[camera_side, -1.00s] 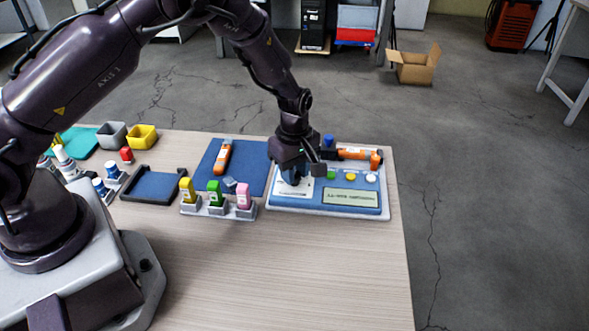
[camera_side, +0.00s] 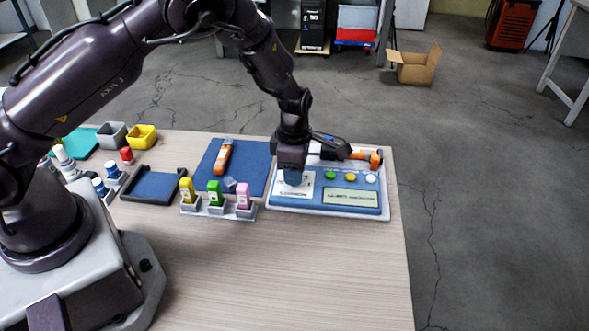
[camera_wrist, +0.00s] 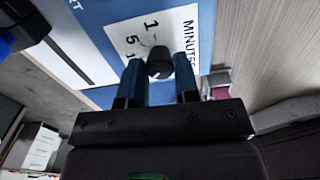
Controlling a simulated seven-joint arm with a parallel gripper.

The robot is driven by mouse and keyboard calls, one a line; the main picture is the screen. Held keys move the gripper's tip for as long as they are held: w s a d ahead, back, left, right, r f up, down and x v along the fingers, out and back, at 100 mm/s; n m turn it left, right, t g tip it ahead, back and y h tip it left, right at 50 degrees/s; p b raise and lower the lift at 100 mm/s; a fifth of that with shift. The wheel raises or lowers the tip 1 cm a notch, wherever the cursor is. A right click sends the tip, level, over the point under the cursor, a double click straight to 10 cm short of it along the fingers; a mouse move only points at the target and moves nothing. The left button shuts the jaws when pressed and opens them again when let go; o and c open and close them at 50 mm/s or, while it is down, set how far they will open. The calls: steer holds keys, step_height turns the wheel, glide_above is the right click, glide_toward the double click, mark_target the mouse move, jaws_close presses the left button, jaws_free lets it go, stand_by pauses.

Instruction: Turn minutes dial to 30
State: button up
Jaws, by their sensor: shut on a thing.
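The minutes dial (camera_wrist: 160,62) is a dark round knob on a white label marked "MINUTES" (camera_wrist: 188,38), with some printed numbers showing in the wrist view. My gripper (camera_wrist: 160,75) is shut on the dial, with one blue finger on each side of it. The dial sits on a blue panel (camera_side: 318,207) with a grey rim, at the right of the table. In the side view my gripper (camera_side: 293,178) points down over the panel's left part and hides the dial. The dial's pointer setting cannot be read.
Green, yellow and white buttons (camera_side: 351,177) and a display (camera_side: 349,197) are on the panel. An orange tool (camera_side: 365,156) lies behind it. A rack with yellow, green and pink bottles (camera_side: 214,197) stands to the left. The table front (camera_side: 270,270) is clear.

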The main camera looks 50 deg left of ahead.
steer(key=shift+n, duration=0.3)
steer(key=o, duration=0.9)
steer(key=shift+o, duration=0.2)
steer(key=shift+r, duration=0.15)
step_height(320, 180, up, 13)
